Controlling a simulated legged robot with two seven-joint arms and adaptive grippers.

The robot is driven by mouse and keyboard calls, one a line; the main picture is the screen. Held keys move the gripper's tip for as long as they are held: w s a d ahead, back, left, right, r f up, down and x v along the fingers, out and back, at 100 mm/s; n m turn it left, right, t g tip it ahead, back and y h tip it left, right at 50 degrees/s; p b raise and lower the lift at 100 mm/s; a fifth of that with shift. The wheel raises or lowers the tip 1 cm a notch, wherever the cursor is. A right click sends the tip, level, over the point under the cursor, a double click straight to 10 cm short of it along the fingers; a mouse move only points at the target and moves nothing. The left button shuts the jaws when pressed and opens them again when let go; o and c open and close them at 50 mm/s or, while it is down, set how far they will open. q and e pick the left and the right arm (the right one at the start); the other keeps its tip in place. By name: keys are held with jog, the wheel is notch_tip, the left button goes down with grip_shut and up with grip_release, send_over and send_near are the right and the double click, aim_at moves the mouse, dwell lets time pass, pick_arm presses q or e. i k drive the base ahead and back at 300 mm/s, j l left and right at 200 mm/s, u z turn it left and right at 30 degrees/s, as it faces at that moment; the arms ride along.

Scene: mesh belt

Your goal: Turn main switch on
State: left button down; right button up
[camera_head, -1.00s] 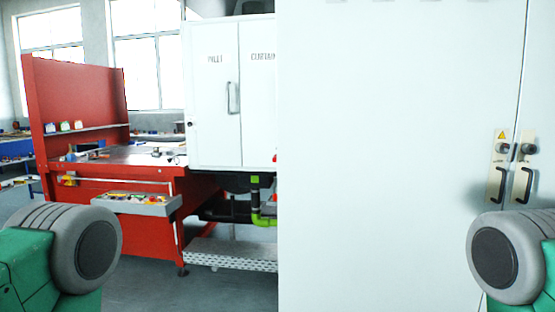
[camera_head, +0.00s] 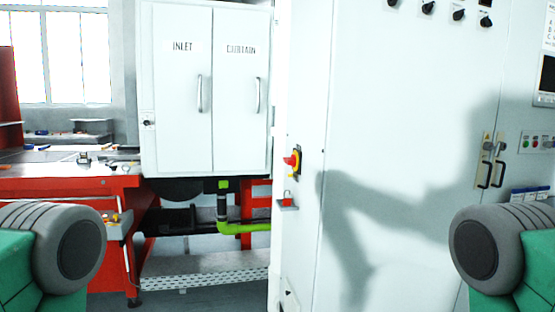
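The main switch (camera_head: 291,161) is a red rotary handle on a yellow plate, on the narrow left side face of the tall white cabinet (camera_head: 400,140). A small bracket with a red piece (camera_head: 287,201) sits just below it. Neither gripper is in the head view. Only rounded grey and green parts of my arms show at the lower left and lower right corners, well apart from the switch.
Several black knobs (camera_head: 458,14) line the cabinet's top front. Door handles (camera_head: 491,173) and a button panel (camera_head: 535,142) are at the right. A white INLET/CURTAIN cabinet (camera_head: 205,90), green pipe (camera_head: 240,227) and red workbench (camera_head: 70,183) stand left. Floor shows at lower left.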

aim_at(290, 161)
jog(key=i+j, duration=0.1)
jog(key=i, duration=0.75)
